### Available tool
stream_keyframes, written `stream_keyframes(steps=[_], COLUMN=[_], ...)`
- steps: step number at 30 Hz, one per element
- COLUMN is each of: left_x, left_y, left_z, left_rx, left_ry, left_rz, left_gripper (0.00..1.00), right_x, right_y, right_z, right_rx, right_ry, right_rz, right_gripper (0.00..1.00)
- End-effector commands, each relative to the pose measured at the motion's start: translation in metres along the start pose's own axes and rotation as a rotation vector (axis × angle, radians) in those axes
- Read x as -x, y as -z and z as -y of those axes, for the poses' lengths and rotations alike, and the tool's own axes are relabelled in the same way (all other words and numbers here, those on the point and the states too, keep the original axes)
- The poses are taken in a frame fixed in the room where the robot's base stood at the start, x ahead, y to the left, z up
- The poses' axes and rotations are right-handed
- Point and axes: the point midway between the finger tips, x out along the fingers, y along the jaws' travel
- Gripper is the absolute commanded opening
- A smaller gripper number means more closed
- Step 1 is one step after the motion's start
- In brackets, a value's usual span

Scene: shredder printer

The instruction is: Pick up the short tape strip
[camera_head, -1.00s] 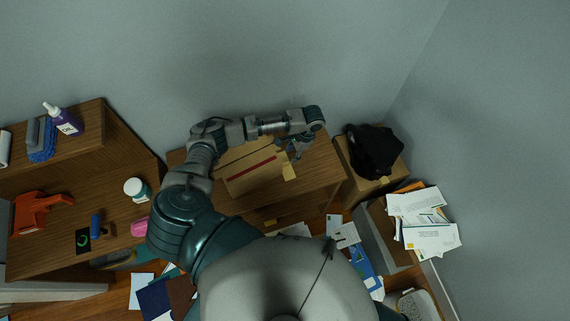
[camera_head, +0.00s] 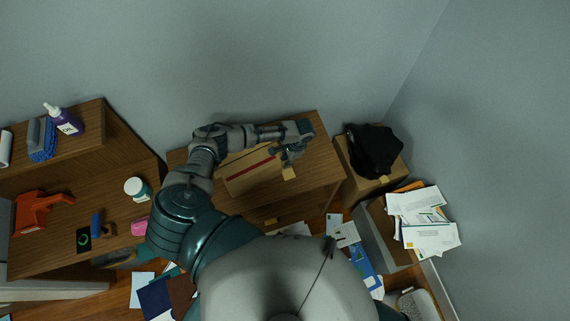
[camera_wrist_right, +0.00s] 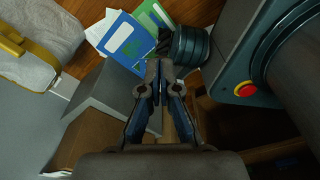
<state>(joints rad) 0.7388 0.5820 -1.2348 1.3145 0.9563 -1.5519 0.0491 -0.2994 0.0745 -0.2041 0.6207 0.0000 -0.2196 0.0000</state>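A flat tan cardboard piece (camera_head: 240,181) lies on a wooden table, with a dark red strip (camera_head: 250,173) along it. A small pale tan piece (camera_head: 289,174) shows at its right end; it may be the short tape strip, but I cannot tell for certain. My left gripper (camera_head: 291,158) is just above this small piece in the head view. Its fingers are small and dark, so opening and contact are unclear. My right gripper (camera_wrist_right: 160,68) shows in the right wrist view with its fingers together and nothing seen between them.
A black bag (camera_head: 374,150) sits on a box right of the table. A grey bin (camera_head: 377,243) and loose papers (camera_head: 424,222) lie below it. A wooden desk at left holds an orange tool (camera_head: 38,210), a white jar (camera_head: 136,188) and an oil bottle (camera_head: 66,120).

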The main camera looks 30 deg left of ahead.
Motion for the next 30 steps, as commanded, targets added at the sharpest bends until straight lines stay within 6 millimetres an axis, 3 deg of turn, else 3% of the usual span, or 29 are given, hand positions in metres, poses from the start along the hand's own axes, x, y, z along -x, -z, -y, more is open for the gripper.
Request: stream_keyframes(steps=[9, 17, 23, 30], left_x=[-0.001, 0.005, 0.03, 0.067], left_y=[-0.002, 0.0, -0.006, -0.017], left_z=[0.003, 0.003, 0.002, 0.002], left_rx=[0.001, 0.001, 0.0, 0.0], left_ry=[-0.003, -0.002, -0.001, 0.0], left_rz=[-0.001, -0.002, -0.002, -0.004], left_gripper=[0.0, 0.0, 0.0, 0.0], right_x=[0.0, -0.003, -0.003, -0.003], right_y=[-0.004, -0.003, -0.001, -0.002], right_z=[-0.015, -0.009, 0.004, 0.0], right_rx=[0.0, -0.002, -0.005, -0.002], right_ry=[-0.018, -0.011, 0.005, -0.001], right_rz=[0.005, 0.004, 0.001, 0.003], right_gripper=[0.0, 0.0, 0.0, 0.0])
